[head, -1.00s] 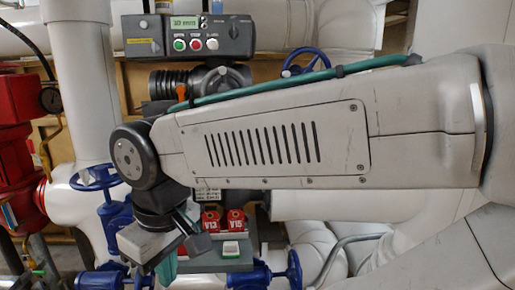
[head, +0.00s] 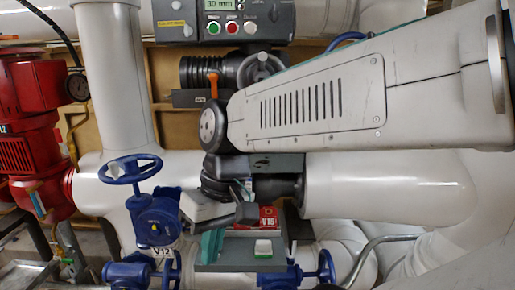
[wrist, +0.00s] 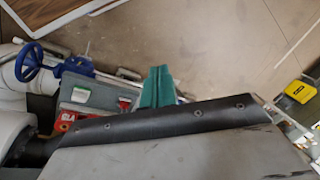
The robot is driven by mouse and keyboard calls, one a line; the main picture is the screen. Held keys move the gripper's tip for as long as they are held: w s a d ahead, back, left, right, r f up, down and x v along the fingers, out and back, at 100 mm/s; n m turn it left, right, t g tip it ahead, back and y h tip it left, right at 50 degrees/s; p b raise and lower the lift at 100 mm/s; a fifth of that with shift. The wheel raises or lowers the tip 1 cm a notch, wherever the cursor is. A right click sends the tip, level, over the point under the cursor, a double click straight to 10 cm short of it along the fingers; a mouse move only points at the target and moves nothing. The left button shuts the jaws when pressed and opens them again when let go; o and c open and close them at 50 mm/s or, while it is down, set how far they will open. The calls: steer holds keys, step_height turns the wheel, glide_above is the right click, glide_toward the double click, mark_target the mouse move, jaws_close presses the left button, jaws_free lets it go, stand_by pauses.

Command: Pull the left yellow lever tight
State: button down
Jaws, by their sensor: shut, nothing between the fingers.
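I cannot clearly make out a yellow lever in either view. My gripper (head: 212,246) has teal fingers and points down in front of the grey panel (head: 240,262) below the large white pipe. The fingers are shut and empty; they also show in the wrist view (wrist: 157,88), over the edge of the same panel.
Blue handwheels (head: 130,169) stand left of my gripper, another (head: 326,267) to its right. A red pump (head: 30,130) is at far left. A control box (head: 225,20) hangs above. The wrist view shows a yellow block (wrist: 299,92) at right and bare floor.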

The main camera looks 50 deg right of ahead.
steer(key=w+d+r+m+t+y, duration=0.2)
steer(key=w+d+m+t+y, duration=0.55)
steer(key=w+d, duration=0.65)
steer(key=s+d+f+m+t+h, duration=0.1)
steer(key=d+m+t+h, duration=0.3)
steer(key=d, duration=1)
steer(key=s+d+f+m+t+h, duration=0.1)
steer(key=d+m+t+h, duration=0.4)
steer(key=d+h, duration=0.5)
steer(key=d+m, duration=0.2)
steer(key=d, duration=0.2)
steer(key=shift+m, duration=0.35)
steer(key=shift+w+f+t, duration=0.1)
steer(key=shift+w+t, duration=0.05)
steer(key=shift+t, duration=0.1)
